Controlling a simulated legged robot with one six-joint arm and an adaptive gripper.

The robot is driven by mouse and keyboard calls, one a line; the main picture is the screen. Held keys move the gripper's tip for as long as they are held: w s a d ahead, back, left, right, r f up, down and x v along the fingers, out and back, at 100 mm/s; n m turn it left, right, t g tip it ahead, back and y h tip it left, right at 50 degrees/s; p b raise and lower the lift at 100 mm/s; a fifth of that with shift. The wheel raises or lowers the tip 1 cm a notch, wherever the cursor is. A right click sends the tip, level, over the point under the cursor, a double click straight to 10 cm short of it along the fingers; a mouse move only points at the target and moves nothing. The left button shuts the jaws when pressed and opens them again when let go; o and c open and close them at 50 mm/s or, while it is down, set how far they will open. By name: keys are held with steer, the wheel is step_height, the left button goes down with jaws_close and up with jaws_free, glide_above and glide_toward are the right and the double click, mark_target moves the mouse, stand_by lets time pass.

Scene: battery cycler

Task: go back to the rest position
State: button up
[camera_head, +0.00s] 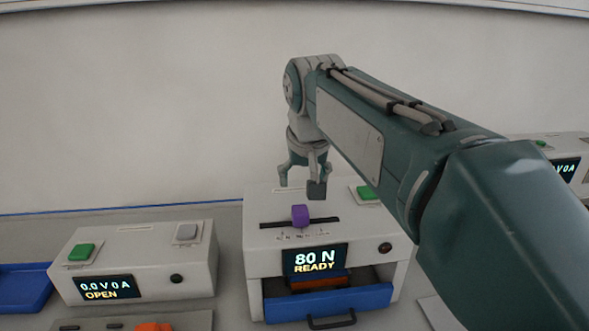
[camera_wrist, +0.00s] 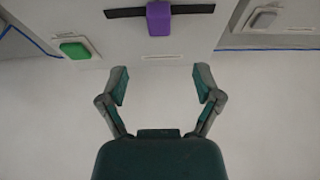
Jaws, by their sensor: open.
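My gripper (camera_head: 302,190) hangs from my raised arm, pointing down above the middle machine (camera_head: 262,262). In the wrist view my gripper (camera_wrist: 161,85) is open, with nothing between its fingers. The purple slider knob (camera_head: 300,215) sits in a dark slot on top of the machine, just below the gripper in the head view. The knob also shows at the top of the wrist view (camera_wrist: 159,18), apart from the fingers. The machine's screen (camera_head: 315,260) reads 80 N READY. Its blue-fronted drawer (camera_head: 328,301) shows an orange item inside.
A left unit (camera_head: 140,262) has a green button (camera_head: 82,252), a grey button (camera_head: 187,232) and a screen reading 0.0 V 0 A OPEN. A blue tray (camera_head: 22,286) lies at far left. Another unit (camera_head: 562,150) stands at right, partly behind my arm. The wall behind is bare.

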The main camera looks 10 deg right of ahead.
steer(key=s+d+f, duration=0.3)
steer(key=s+f, duration=0.4)
steer(key=s, duration=0.3)
steer(key=s+d+f+t, duration=0.1)
steer(key=s+d+f, duration=0.2)
steer(key=s+f, duration=0.5)
steer(key=s, duration=0.3)
steer(key=shift+s+d, duration=0.15)
steer(key=shift+d, duration=0.05)
steer(key=shift+r, duration=0.1)
stand_by(1.9)
